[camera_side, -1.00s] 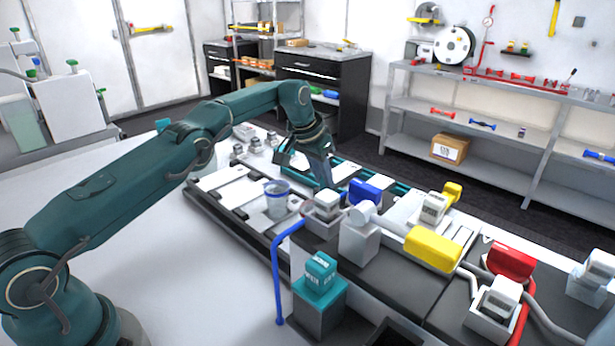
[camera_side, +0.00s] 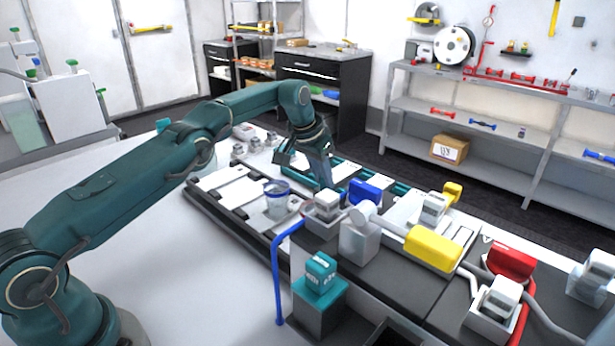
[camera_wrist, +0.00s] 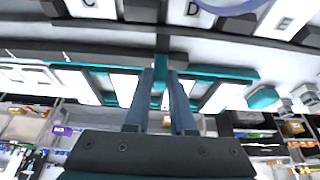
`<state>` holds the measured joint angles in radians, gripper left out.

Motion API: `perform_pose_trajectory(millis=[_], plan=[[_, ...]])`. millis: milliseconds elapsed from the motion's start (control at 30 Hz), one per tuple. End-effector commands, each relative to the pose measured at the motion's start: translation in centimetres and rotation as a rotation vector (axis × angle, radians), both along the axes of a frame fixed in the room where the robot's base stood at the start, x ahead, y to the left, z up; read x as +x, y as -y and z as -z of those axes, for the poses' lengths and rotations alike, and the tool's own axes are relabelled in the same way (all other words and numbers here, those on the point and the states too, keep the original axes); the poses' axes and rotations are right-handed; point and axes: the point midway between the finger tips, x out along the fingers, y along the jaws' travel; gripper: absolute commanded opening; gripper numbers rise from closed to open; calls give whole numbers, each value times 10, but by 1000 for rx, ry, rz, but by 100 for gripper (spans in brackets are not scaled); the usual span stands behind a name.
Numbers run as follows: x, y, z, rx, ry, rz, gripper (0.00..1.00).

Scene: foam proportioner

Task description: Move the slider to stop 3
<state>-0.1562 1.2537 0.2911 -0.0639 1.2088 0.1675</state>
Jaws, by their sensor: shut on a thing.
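My gripper (camera_side: 324,184) reaches down over the teal-framed rack with white panels (camera_side: 345,172) on the bench. In the wrist view, my gripper (camera_wrist: 161,78) has its two blue-grey fingers close together around a small teal piece (camera_wrist: 157,97), which looks like the slider. The fingers cover part of it. The teal rack frame (camera_wrist: 225,72) runs left and right of the fingers, with white panels between its dark bars. In the side view my gripper hides the slider. I cannot read stop numbers in either view.
A clear blue-rimmed beaker (camera_side: 277,196) stands left of the gripper on the white panels. A blue block (camera_side: 365,191) and a yellow block (camera_side: 433,247) lie to the right. Plates lettered C, D and E line the top of the wrist view.

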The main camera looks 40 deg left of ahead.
Motion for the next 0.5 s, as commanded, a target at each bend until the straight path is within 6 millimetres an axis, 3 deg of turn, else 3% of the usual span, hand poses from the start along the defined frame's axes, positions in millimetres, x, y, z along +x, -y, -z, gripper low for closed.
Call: perform_pose_trajectory(millis=[133, 333, 500], plan=[[0, 6, -1, 0, 1, 3, 0], [1, 37, -1, -1, 2, 4, 0], [1, 42, -1, -1, 2, 0, 0]])
